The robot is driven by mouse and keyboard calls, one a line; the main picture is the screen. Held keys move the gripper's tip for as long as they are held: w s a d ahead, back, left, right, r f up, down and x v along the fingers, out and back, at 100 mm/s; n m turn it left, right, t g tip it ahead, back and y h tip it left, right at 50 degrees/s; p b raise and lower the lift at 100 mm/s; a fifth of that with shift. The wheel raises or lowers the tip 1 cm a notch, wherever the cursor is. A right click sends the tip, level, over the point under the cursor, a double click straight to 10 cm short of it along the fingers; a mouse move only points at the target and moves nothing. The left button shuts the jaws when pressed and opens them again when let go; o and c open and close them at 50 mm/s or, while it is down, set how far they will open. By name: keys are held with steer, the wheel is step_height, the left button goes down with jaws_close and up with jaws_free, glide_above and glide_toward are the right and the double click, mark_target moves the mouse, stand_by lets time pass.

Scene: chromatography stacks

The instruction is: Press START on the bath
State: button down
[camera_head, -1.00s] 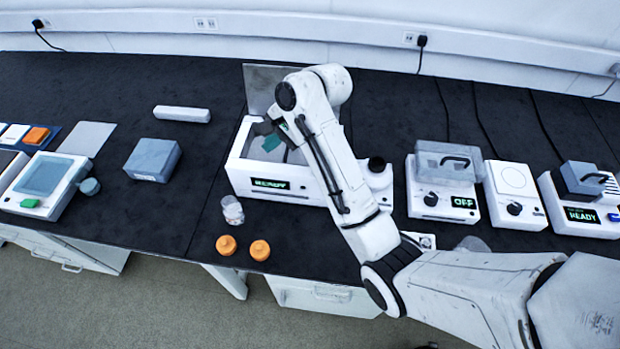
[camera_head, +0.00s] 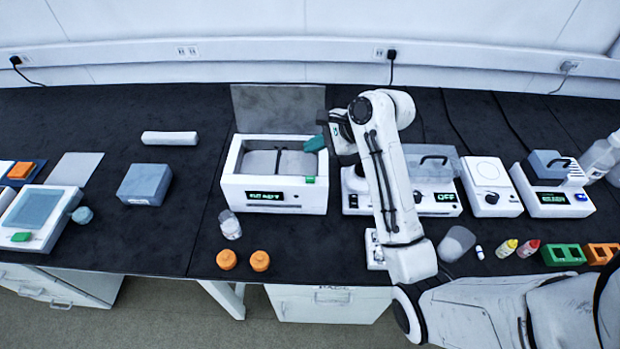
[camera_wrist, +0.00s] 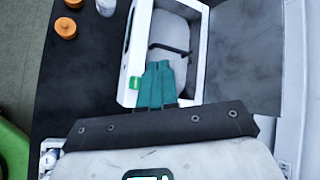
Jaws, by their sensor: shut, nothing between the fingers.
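The open white box that I take to be the bath (camera_head: 232,194) stands mid-bench with its grey lid (camera_head: 277,108) raised at the back. Its front has a lit green display (camera_head: 267,195), too small to read surely, and a green button (camera_head: 310,180) at the right end. In the wrist view the button (camera_wrist: 134,83) lies just left of my fingers, over the box's wall. My gripper (camera_head: 308,145) has teal fingers, shut and empty, above the box's right rim. In the wrist view the gripper (camera_wrist: 158,66) is apart from the button, its tips over the box's opening.
Right of the box stand an instrument reading OFF (camera_head: 446,197), a white plate device (camera_head: 490,198) and another display unit (camera_head: 553,197). A clear jar (camera_head: 230,226) and two orange caps (camera_head: 260,261) sit in front. A grey-blue block (camera_head: 145,186) lies left. Bench between block and box is clear.

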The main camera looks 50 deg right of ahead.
steer(key=shift+f, duration=0.1)
steer(key=b, duration=0.7)
glide_above(314, 180)
step_height(314, 180, down, 6)
steer(key=shift+f, duration=1.3)
steer(key=shift+f+p, duration=0.55)
steer(key=shift+f, duration=0.3)
stand_by(1.5)
steer(key=shift+r, duration=0.1)
steer(key=shift+r+p, duration=0.75)
steer(key=shift+p, duration=0.55)
steer(key=shift+r, duration=0.15)
